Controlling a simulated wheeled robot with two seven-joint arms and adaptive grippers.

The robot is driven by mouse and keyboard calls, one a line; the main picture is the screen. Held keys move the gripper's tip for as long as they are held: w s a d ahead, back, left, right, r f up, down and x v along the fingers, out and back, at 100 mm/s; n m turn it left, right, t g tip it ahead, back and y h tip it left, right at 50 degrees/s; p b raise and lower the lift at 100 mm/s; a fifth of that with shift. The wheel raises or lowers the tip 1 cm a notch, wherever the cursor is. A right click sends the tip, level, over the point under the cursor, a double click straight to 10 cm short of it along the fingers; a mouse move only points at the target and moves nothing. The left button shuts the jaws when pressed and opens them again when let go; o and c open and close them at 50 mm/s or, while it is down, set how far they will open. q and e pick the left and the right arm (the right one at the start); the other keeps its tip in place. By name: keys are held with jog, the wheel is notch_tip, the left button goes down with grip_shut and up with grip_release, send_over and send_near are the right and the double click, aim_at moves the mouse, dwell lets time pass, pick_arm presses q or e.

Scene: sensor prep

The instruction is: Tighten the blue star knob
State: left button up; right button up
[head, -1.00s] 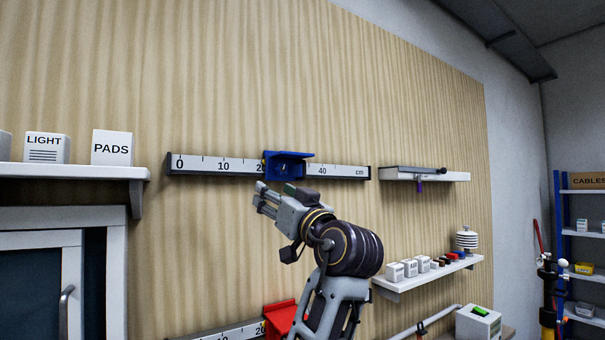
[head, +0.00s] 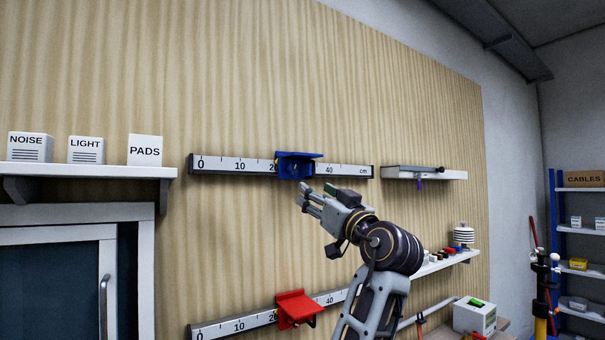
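A blue carriage (head: 297,156) sits on the upper white rail (head: 238,165), which is marked in cm, between the 20 and 40 marks. A blue star knob cannot be told apart from the blue carriage at this size. My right gripper (head: 301,194) comes up from below and is just under the carriage, its fingers pointing left. I see no contact with the carriage. Nothing shows in its fingers, but whether they are open or shut is unclear. My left gripper is not in view.
A red carriage (head: 296,308) sits on a lower rail (head: 237,327). Left, a shelf (head: 90,171) holds labelled boxes above a white-framed cabinet (head: 75,217). Right, a small shelf (head: 400,173) and a lower shelf (head: 462,257) hold parts. The wooden wall between the rails is mostly clear.

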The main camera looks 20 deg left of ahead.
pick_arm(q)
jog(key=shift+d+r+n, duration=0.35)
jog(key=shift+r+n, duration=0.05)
pick_arm(e)
jog(key=shift+s, duration=0.45)
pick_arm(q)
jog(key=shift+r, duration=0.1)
pick_arm(e)
jog(key=shift+w, duration=0.45)
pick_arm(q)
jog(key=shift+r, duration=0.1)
pick_arm(e)
jog(key=shift+a+r, duration=0.1)
jog(key=shift+a, duration=0.05)
